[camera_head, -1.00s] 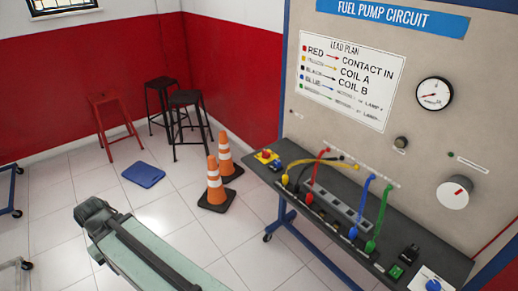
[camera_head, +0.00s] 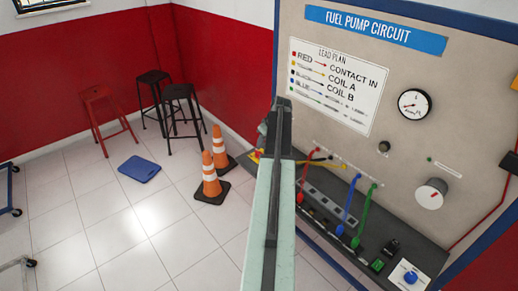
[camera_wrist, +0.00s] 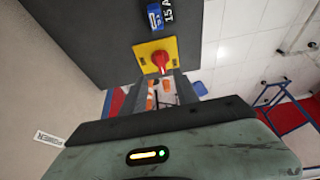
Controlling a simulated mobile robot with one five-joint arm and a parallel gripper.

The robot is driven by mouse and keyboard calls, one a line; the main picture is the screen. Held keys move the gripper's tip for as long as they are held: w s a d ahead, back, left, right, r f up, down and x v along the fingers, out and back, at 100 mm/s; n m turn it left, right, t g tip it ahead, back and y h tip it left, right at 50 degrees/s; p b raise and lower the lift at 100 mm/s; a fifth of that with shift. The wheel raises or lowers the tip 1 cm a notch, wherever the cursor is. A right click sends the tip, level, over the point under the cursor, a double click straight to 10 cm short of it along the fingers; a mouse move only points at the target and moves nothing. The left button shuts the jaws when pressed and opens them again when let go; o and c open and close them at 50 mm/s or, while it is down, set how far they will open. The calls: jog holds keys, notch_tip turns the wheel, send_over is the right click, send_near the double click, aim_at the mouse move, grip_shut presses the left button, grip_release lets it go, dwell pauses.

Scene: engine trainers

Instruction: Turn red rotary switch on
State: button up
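The red rotary switch (camera_wrist: 161,60) sits on a yellow plate (camera_wrist: 146,52) near the corner of the dark bench top in the wrist view. My gripper (camera_wrist: 162,78) shows as two dark fingers with a gap between them. It is open, and the red knob lies in line with this gap, at or just beyond the fingertips. I cannot tell whether a finger touches the knob. In the head view my arm covers most of the switch area, and only a bit of the yellow plate (camera_head: 255,155) shows to its left.
The fuel pump panel (camera_head: 455,120) stands upright behind the bench, with a gauge (camera_head: 414,104) and a white dial (camera_head: 431,194). Colored leads, including a blue lead (camera_head: 348,206), arch over the bench. Orange cones (camera_head: 210,180) and stools stand on the floor to the left.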

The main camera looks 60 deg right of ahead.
aim_at(259, 152)
jog(key=b+x, duration=0.7)
jog(key=x, duration=0.1)
jog(key=shift+a+f, duration=0.1)
grip_shut()
